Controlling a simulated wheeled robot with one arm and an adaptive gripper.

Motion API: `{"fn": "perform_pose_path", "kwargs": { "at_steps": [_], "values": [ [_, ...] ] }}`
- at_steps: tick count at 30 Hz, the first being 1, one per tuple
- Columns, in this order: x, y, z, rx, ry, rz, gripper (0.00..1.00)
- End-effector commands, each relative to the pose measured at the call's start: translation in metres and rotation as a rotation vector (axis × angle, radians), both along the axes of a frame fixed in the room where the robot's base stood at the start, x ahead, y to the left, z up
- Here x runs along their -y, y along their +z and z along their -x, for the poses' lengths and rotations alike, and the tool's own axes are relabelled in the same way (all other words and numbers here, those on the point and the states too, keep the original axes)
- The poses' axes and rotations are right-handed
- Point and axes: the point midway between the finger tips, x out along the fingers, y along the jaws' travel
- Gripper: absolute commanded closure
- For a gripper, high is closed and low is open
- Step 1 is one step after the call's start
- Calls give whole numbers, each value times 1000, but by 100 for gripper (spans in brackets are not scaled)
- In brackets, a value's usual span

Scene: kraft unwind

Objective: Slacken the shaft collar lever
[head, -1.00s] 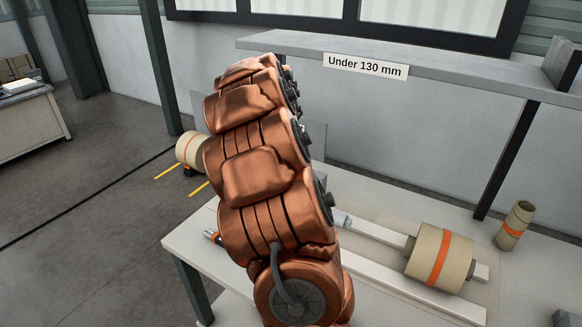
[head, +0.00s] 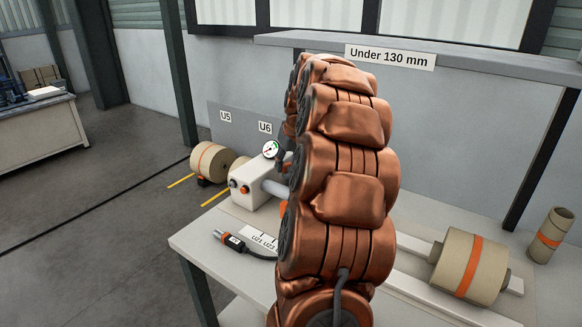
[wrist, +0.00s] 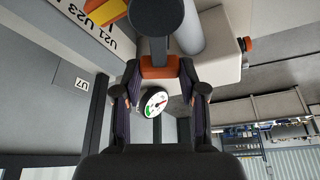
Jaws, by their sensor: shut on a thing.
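In the wrist view my gripper (wrist: 159,76) has its two fingers on either side of an orange piece, the lever (wrist: 160,66), and is shut on it. A dark round part (wrist: 155,17), which may belong to the collar, joins the lever above. The pale grey shaft (wrist: 189,32) runs beside it.
A dial gauge (head: 270,149) stands on the white box. A cable with a plug (head: 222,237) lies on the table (head: 210,246) by a label strip. A kraft roll (head: 467,266) sits at the right, with a smaller roll (head: 550,235) beyond. A shelf (head: 480,62) hangs behind.

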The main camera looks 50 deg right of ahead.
Motion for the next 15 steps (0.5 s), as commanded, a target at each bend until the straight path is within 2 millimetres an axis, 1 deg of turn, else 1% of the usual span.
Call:
{"fn": "perform_pose_path", "kwargs": {
  "at_steps": [6, 15],
  "values": [
    [0, -1, 2, 1, 63, 0, 100],
    [0, 0, 4, -1, 87, 0, 100]
  ]
}}
